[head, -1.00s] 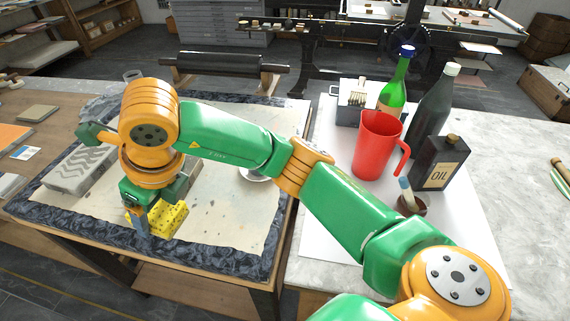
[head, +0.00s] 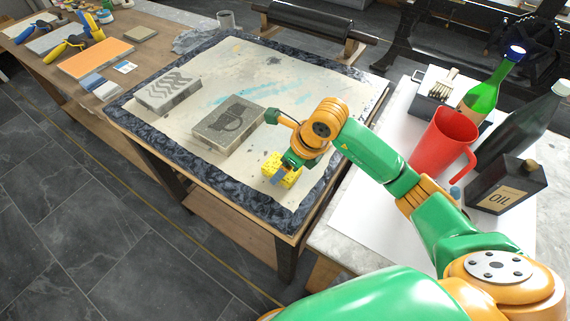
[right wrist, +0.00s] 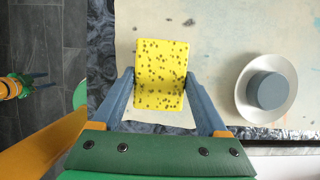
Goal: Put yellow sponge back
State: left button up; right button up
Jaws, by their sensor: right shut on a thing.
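The yellow sponge (head: 271,163) is speckled with dark spots and sits between the fingers of my right gripper (head: 282,176), over the right front part of the cream sheet. The right wrist view shows the sponge (right wrist: 160,68) with one blue-grey finger of my right gripper (right wrist: 160,85) pressed on each side. I cannot tell whether the sponge touches the sheet. A white bowl (right wrist: 243,98) with a grey round thing (right wrist: 268,90) in it lies to the right in the wrist view; my arm hides it in the head view.
Two grey stone slabs, one with a wavy pattern (head: 168,90) and one with a cup drawing (head: 228,124), lie left of the sponge. A red jug (head: 440,142), a green bottle (head: 485,90) and an oil can (head: 506,188) stand on the right table. The sheet's front left is clear.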

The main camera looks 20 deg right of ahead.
jog(key=shift+f, duration=0.35)
jog(key=shift+f, duration=0.15)
jog(key=o, duration=1.1)
jog(key=shift+r, duration=0.3)
jog(key=v, duration=1.1)
jog(key=shift+s+d+r, duration=0.1)
jog(key=shift+s+r, duration=0.1)
jog(key=shift+r, duration=0.1)
